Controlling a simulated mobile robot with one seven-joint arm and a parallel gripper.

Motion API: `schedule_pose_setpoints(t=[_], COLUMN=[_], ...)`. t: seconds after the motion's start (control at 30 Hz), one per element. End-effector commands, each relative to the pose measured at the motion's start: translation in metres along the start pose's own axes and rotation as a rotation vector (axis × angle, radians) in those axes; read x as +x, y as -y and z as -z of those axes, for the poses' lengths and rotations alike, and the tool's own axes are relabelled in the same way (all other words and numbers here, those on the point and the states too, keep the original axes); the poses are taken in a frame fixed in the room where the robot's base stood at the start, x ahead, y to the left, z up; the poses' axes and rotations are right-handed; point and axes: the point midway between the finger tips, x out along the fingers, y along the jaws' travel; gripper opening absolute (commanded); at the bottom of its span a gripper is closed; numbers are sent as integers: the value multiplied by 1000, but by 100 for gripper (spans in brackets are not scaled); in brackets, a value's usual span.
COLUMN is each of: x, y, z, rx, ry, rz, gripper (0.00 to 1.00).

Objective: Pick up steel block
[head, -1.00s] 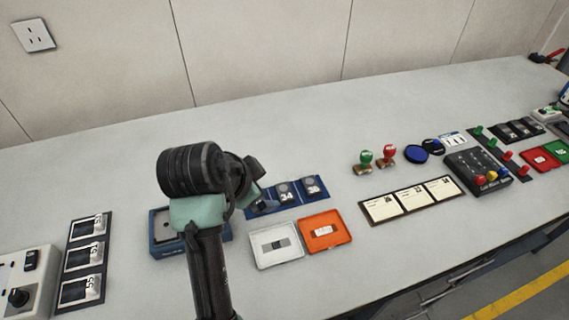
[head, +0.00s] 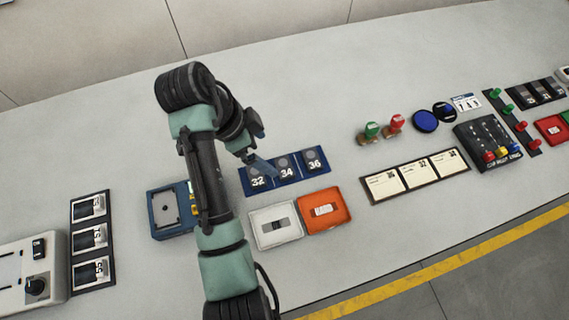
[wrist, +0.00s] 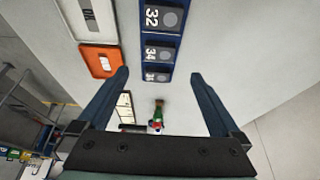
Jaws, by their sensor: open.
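My gripper (head: 262,148) is open and empty above the bench, beside the blue numbered rack (head: 300,179). The wrist view shows its two dark fingers (wrist: 160,75) spread apart, with the rack's 36 end just beyond the gap. The rack has places marked 32, 34 and 36, each with a round grey disc. I cannot tell for certain which thing is the steel block. A small grey piece (head: 277,224) lies in the white tray (head: 257,240), and a flat grey plate (head: 164,208) with a hole sits in a blue holder (head: 159,234), partly behind my arm.
An orange tray (head: 345,217) with a labelled piece adjoins the white tray. A three-card board (head: 417,177), green stamp (head: 371,130), red stamp (head: 394,123) and dark control box (head: 488,144) stand to the right.

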Motion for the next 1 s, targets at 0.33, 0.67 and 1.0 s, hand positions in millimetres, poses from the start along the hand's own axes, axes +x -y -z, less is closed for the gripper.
schedule_pose_setpoints(t=[0.33,0.67,1.0], x=[44,86,96], y=[-1,-2,-1], z=[0,0,0], rx=[-1,-1,-1], ry=[1,1,1], rz=[-3,-6,-2], gripper=[100,100,100])
